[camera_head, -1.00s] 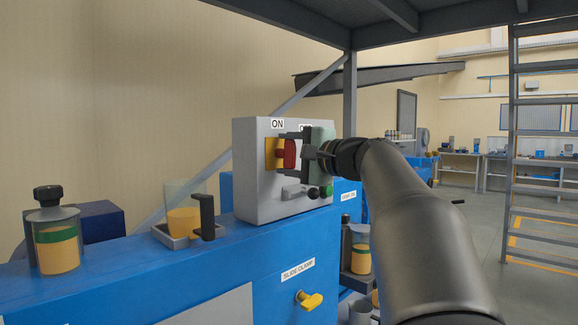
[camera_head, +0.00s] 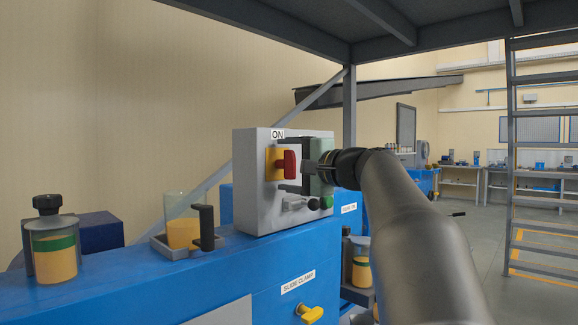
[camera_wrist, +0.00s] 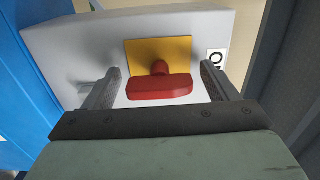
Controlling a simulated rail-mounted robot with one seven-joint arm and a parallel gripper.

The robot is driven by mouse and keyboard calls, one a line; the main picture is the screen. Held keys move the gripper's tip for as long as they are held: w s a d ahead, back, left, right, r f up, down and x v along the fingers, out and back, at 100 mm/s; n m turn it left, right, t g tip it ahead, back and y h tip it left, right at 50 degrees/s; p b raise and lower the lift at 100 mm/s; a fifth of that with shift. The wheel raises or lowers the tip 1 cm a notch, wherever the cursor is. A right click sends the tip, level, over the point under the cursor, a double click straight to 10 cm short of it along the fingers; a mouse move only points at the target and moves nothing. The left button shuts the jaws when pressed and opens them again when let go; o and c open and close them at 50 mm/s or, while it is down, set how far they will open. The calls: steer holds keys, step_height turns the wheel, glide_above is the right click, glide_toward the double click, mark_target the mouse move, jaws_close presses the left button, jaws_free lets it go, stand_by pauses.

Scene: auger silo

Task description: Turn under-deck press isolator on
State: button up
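The isolator is a red handle (camera_head: 287,163) on a yellow plate (camera_head: 272,165) on the face of a grey box. A white ON label (camera_head: 278,134) is above it. In the wrist view the red handle (camera_wrist: 160,88) lies crosswise, its right end toward the ON label (camera_wrist: 216,62) beside the yellow plate (camera_wrist: 150,52). My gripper (camera_head: 306,172) is close in front of the box. In the wrist view my gripper (camera_wrist: 160,76) is open, with one finger beyond each end of the handle and visible gaps. I see no finger contact.
The grey box (camera_head: 250,185) stands on a blue machine (camera_head: 120,285). A green button (camera_head: 326,202) and a black knob are low on its face. Deck beams are overhead.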

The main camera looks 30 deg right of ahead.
steer(key=v, duration=1.7)
steer(key=shift+s, duration=0.15)
steer(key=shift+d, duration=0.15)
steer(key=w+a+f+n+g+p, duration=0.1)
steer(key=a+f+n+g+p, duration=0.4)
steer(key=a+f+g+p, duration=0.9)
steer(key=s+a+f+n+g+h+p, duration=0.1)
steer(key=s+a+f+n+h+p, duration=0.1)
steer(key=s+f, duration=0.5)
steer(key=s+a+f+n+g+h+p, duration=0.1)
steer(key=s+a+f+n+h+p, duration=0.2)
steer(key=s+a+f+n, duration=0.3)
step_height(320, 180, down, 4)
steer(key=shift+s+a+r+n+g+h, duration=0.1)
steer(key=shift+s+a+n+g+h, duration=0.35)
steer(key=shift+s, duration=0.45)
